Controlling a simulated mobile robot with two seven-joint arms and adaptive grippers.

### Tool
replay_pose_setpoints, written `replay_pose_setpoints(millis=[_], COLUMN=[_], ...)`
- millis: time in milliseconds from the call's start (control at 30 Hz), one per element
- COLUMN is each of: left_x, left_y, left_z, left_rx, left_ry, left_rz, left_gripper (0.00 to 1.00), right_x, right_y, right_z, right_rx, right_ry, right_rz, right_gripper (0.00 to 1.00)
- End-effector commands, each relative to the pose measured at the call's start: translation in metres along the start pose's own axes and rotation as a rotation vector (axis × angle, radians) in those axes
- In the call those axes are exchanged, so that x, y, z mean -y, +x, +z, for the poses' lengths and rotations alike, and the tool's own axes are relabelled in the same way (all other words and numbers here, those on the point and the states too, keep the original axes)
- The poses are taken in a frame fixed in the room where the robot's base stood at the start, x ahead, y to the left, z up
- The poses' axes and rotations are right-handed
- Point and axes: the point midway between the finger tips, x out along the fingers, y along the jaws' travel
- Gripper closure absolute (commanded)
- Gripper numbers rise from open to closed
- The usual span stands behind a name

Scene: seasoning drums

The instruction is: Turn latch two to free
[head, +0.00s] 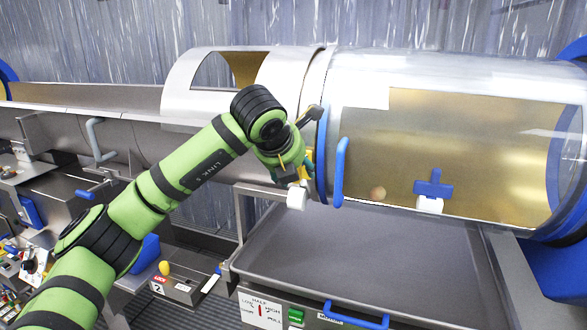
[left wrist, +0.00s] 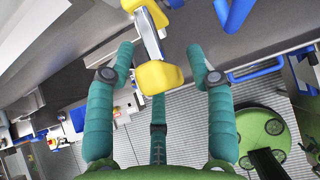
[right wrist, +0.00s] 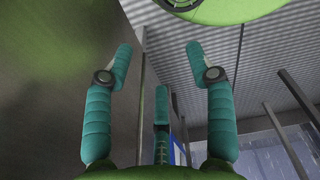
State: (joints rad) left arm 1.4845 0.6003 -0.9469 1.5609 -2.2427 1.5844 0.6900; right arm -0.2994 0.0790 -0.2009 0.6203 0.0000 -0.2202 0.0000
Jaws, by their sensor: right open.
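My left gripper (head: 292,160) is at the rim of the clear-fronted drum (head: 460,90), near a yellow and white piece. In the left wrist view, my left gripper (left wrist: 160,62) is open, its teal fingers on either side of a yellow-ended lever (left wrist: 158,75), with gaps visible. A blue T-shaped latch (head: 433,187) on a white block is on the drum's front. No number shows on either, so I cannot tell which is latch two. My right gripper (right wrist: 158,52) is open and empty beside a grey surface in the right wrist view; the head view does not show it.
A blue handle (head: 341,172) stands out just right of the left gripper. A grey tray (head: 370,250) lies below the drum. A box (head: 180,285) marked 2, with a red label and yellow knob, is at lower left. Another blue handle (head: 356,316) is at the bottom.

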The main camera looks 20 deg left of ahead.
Motion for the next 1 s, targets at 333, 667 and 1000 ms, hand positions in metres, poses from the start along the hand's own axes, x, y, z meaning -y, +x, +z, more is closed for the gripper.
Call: replay_pose_setpoints(millis=[333,667,1000], left_x=[0.0,0.0,-0.001], left_y=[-0.035,-0.101,-0.121], left_z=[0.002,0.001,0.0], left_rx=[0.008,0.004,0.0], left_ry=[0.002,0.0,-0.001], left_rz=[-0.001,0.0,0.001], left_gripper=[0.46,0.46,0.46], right_x=[-0.001,-0.001,-0.001], right_y=[0.0,0.0,0.0], right_z=[0.001,0.001,0.001], right_rx=[0.001,0.001,0.001], right_ry=[0.001,0.001,0.0], right_rz=[0.001,0.001,0.001], right_gripper=[0.44,0.44,0.44])
